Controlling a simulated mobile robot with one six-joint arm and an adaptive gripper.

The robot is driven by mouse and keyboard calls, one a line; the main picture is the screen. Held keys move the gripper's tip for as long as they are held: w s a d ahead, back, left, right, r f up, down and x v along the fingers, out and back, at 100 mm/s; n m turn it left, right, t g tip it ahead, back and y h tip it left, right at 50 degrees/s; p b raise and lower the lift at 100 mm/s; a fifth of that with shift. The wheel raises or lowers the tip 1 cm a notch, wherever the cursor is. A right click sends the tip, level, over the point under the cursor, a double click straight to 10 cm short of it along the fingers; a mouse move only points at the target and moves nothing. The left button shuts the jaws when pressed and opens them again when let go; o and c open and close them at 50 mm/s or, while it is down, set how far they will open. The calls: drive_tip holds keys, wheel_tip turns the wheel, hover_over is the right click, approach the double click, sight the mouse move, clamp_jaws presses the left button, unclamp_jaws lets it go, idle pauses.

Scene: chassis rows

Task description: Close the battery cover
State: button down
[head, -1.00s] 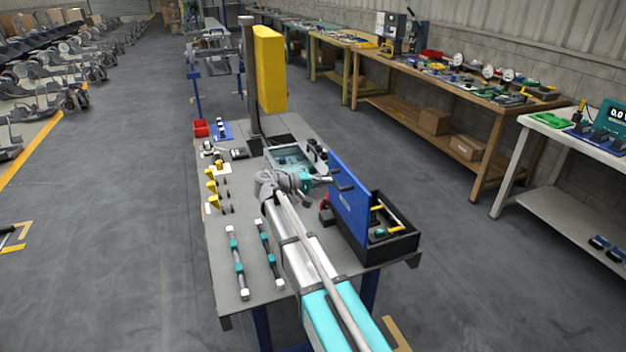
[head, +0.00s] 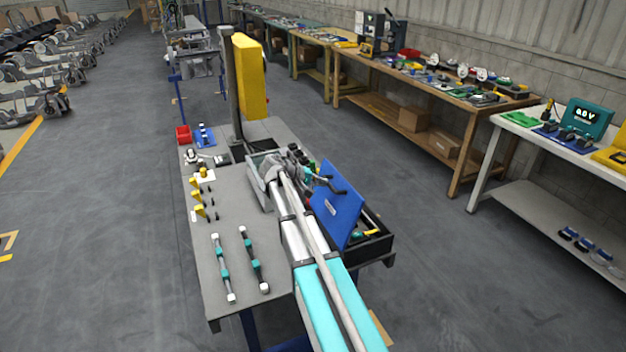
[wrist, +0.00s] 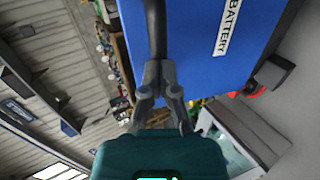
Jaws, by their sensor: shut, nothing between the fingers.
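The battery cover (head: 338,208) is a blue panel that stands up along the left edge of the black battery box (head: 385,246). It leans to the right over the box, which is still partly open to view. In the wrist view the cover (wrist: 190,45) carries a white BATTERY label. My gripper (head: 328,182) is at the upper part of the cover, on its left face. In the wrist view my gripper (wrist: 158,62) is shut and empty, with its dark tip overlapping the blue face. I cannot tell for certain whether it touches.
A yellow panel (head: 249,78) stands on a post behind. A wooden bench (head: 440,85) stands along the wall; the floor between is clear.

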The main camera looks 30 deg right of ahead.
drive_tip(key=shift+d+r+y+p, duration=0.2)
drive_tip(key=shift+d+y+p, duration=0.25)
drive_tip(key=shift+d, duration=0.3)
drive_tip(key=d+f+y+b, duration=0.2)
drive_tip(key=d+f+y, duration=0.3)
drive_tip(key=d, duration=0.4)
drive_tip(key=s+d+f+y+b, duration=0.1)
drive_tip(key=d+f+y+b, duration=0.1)
drive_tip(key=d+f+y, duration=0.3)
drive_tip(key=d+f, duration=0.3)
drive_tip(key=d, duration=0.2)
drive_tip(key=shift+d+y+b, duration=0.15)
drive_tip(key=shift+y+b, duration=0.2)
drive_tip(key=shift+b, duration=0.05)
drive_tip(key=shift+s, duration=0.15)
drive_tip(key=shift+d+r+p, duration=0.1)
drive_tip(key=shift+r+p, duration=0.2)
